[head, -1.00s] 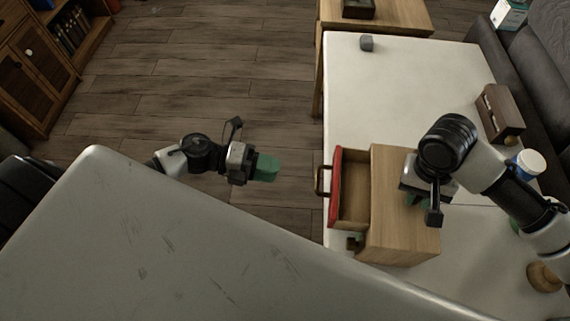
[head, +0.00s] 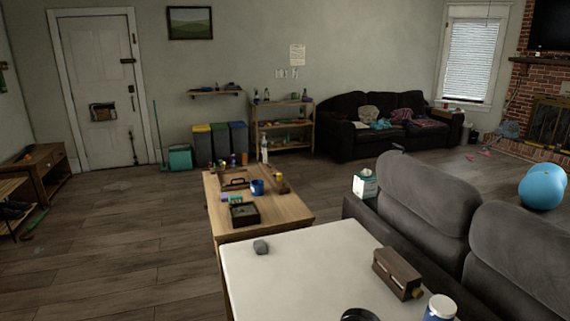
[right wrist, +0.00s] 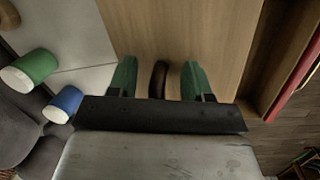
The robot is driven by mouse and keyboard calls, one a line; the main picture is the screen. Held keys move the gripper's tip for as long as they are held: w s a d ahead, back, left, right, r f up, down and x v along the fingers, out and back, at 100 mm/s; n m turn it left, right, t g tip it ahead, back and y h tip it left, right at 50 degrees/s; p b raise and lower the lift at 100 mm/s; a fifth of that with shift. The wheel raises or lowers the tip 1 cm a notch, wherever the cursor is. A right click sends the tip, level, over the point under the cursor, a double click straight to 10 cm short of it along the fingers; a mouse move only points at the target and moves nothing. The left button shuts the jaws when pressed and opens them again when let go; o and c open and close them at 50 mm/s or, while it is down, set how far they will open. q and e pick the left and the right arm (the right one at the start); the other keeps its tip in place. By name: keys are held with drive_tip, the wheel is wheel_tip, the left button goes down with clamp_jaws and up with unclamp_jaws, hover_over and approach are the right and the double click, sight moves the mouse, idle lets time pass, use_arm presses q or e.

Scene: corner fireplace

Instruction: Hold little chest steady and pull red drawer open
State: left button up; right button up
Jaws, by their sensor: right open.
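The little chest (right wrist: 225,45) shows in the right wrist view as a light wooden top close in front of my right gripper. A dark brown curved handle (right wrist: 159,80) sits on it. My right gripper (right wrist: 160,70) is open, with one green finger on each side of this handle and gaps visible. The red drawer front (right wrist: 303,72) stands away from the chest at the right of the right wrist view, with part of the drawer's inside between, so the drawer is open. The head view shows neither the chest nor the drawer. My left gripper is not in view.
A white table (head: 305,265) holds a grey lump (head: 261,247), a brown box (head: 397,273) and a blue container with a white lid (head: 440,308). A sofa borders the table's right; open floor lies left.

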drive_tip(key=o, duration=0.6)
drive_tip(key=shift+c, duration=0.2)
